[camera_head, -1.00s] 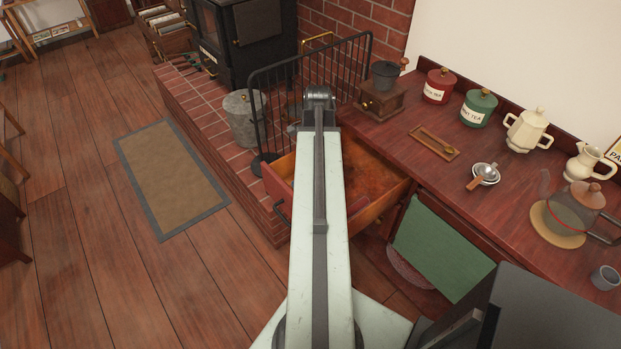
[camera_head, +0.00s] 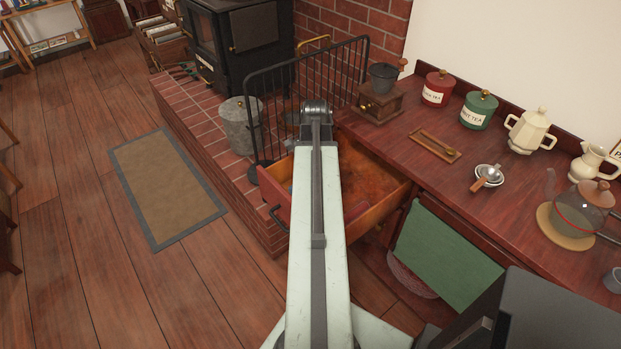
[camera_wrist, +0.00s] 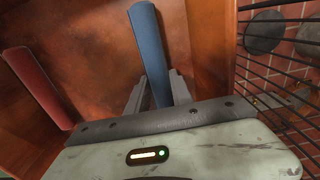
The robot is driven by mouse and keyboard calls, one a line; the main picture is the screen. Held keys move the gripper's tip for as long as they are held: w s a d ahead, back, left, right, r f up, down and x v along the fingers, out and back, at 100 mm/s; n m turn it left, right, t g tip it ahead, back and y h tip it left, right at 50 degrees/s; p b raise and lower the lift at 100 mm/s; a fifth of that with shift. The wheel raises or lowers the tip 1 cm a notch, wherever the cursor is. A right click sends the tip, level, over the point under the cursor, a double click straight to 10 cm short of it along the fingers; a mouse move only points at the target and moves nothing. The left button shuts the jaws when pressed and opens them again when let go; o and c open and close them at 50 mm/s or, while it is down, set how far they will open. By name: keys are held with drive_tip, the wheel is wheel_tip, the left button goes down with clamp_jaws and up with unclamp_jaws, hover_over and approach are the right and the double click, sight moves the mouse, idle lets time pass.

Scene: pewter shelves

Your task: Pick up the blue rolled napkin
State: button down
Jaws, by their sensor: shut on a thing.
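The blue rolled napkin (camera_wrist: 148,45) is a long slim roll in the wrist view, lying lengthwise away from me inside the open drawer (camera_head: 385,207). My gripper (camera_wrist: 157,88) is shut on the napkin near its closer end, with one finger on each side of it. Whether the napkin touches the drawer bottom I cannot tell.
A red roll (camera_wrist: 38,85) lies to the left in the drawer. A black fire guard (camera_head: 300,90) stands just beyond the drawer. The counter (camera_head: 480,195) to the right holds a coffee grinder (camera_head: 380,100), tea canisters and a glass teapot (camera_head: 583,210).

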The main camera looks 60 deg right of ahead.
wheel_tip(320, 180, up, 10)
drive_tip(key=p, duration=1)
